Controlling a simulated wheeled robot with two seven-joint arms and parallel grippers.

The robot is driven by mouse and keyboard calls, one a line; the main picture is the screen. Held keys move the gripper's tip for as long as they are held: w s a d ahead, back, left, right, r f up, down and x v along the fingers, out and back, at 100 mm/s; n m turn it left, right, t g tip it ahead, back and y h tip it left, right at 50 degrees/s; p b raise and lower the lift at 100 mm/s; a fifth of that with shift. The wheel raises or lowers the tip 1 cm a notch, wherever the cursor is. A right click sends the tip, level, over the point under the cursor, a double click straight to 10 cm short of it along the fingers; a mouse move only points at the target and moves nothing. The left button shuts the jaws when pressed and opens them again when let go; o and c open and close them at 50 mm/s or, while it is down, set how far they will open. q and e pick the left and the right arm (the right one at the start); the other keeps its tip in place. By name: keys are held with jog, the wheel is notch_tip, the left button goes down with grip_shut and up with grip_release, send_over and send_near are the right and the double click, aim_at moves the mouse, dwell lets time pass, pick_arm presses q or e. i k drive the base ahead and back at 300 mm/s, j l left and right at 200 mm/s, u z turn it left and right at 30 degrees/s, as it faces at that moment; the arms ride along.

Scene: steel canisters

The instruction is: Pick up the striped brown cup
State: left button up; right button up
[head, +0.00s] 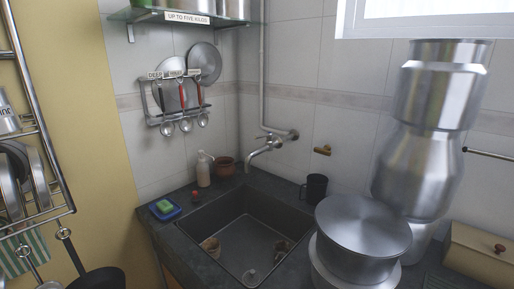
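A reddish-brown pot or cup (225,166) stands on the counter at the sink's back left corner. All three are too small to make out stripes, so I cannot tell which is the striped brown cup. Neither of my grippers is in view.
Stacked steel vessels (430,130) and a large lidded pot (363,240) crowd the right. A tap (265,145) reaches over the sink's back. A dark mug (316,188), pale bottle (204,169) and green sponge (164,206) stand around it. A rack (40,150) is at left.

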aim_at(211, 245)
jog(key=i+j+z, duration=0.2)
jog(key=j+z, duration=0.25)
jog(key=i+j+z, duration=0.1)
jog(key=j+z, duration=0.35)
jog(key=j, duration=0.2)
jog(key=j+z, duration=0.45)
jog(key=i+j, duration=0.05)
jog(key=j, duration=0.1)
